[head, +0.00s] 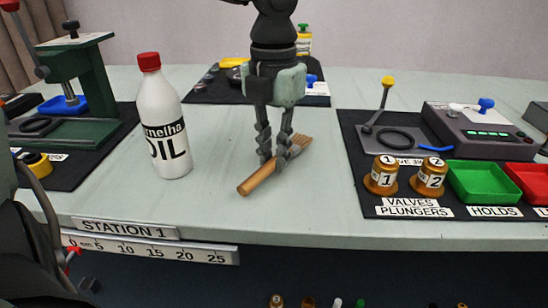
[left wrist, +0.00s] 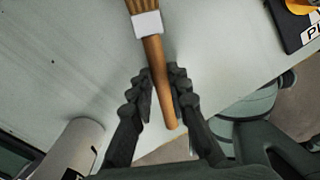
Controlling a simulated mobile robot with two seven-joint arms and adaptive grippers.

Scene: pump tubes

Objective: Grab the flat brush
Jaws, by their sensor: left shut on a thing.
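The flat brush (head: 258,180) has a round wooden handle, a light ferrule and tan bristles. It lies slantwise at the middle of the table, bristles to the upper right in the head view. My left gripper (head: 273,163) comes down from above and is shut on the brush, with a finger on each side of it. In the left wrist view the brush handle (left wrist: 158,75) runs between the fingers, with the ferrule and bristles beyond the fingertips. I cannot tell whether the brush is clear of the tabletop. My right gripper is not in view.
A white oil bottle (head: 162,120) with a red cap stands left of the brush. A dark mat (head: 375,203) at the right bears brass plungers (head: 383,175), a green tray (head: 483,182) and a grey device. A green press (head: 85,85) stands far left. The table front around the brush is clear.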

